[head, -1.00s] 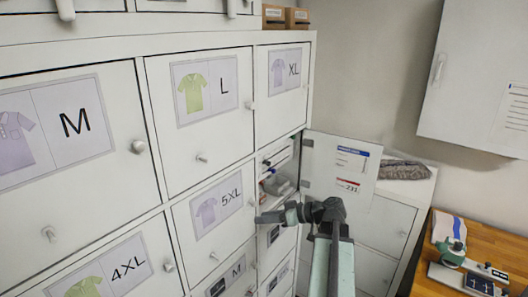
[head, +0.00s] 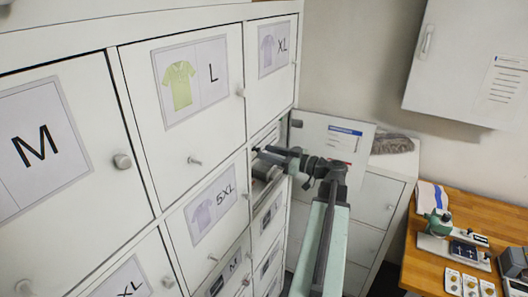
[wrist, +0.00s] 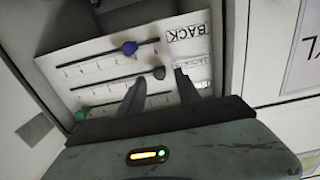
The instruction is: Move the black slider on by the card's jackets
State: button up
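The slider board (wrist: 100,72) shows in the wrist view inside an open locker compartment. It has numbered tracks with a blue slider (wrist: 129,48), a black slider (wrist: 158,72) and a green slider (wrist: 82,115). The black slider stands toward the label end of its track. My gripper (wrist: 160,78) is open, its two fingers pointing at the board on either side of the black slider; I cannot tell whether they touch it. In the head view my gripper (head: 272,160) is at the compartment opening and hides the board. A card with a blue header (head: 344,132) is on the open door; its text is unreadable.
The open compartment door (head: 318,133) stands to the right of my gripper. Closed lockers, such as the L locker (head: 200,130) and 5XL locker (head: 190,222), fill the left, with protruding knobs. A wooden bench (head: 420,265) with a green device (head: 438,222) stands right.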

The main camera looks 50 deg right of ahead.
jog(key=shift+x, duration=1.05)
grip_shut()
dwell(0.6)
